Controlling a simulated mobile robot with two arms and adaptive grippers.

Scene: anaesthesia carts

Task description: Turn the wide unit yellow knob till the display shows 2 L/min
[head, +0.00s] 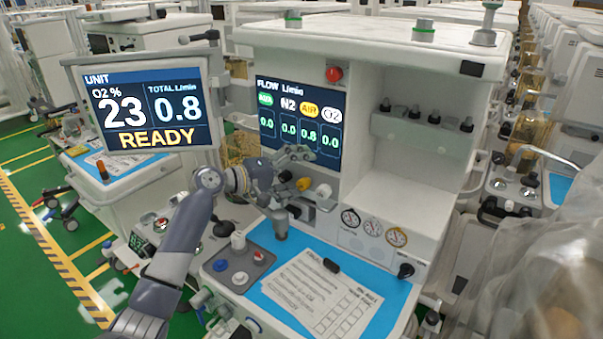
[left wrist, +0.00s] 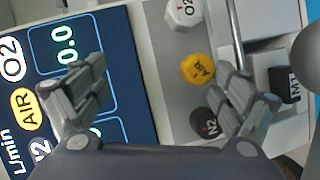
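The wide unit's yellow AIR knob (head: 304,184) sits below its flow display (head: 300,125); the AIR column there reads 0.8, the others 0.0. In the left wrist view the yellow knob (left wrist: 197,68) shows between a white O2 knob (left wrist: 184,13) and a black N2 knob (left wrist: 206,122). My left gripper (head: 292,170) is at the panel beside the knobs. In its wrist view the fingers (left wrist: 163,88) are spread apart and empty, with the yellow knob beyond them, nearer the right-hand finger. Contact with the knob is not visible. My right gripper is out of view.
A separate screen (head: 148,108) on the left shows O2 23 %, TOTAL 0.8 L/min and READY. A metal bar (left wrist: 236,35) runs beside the knobs.

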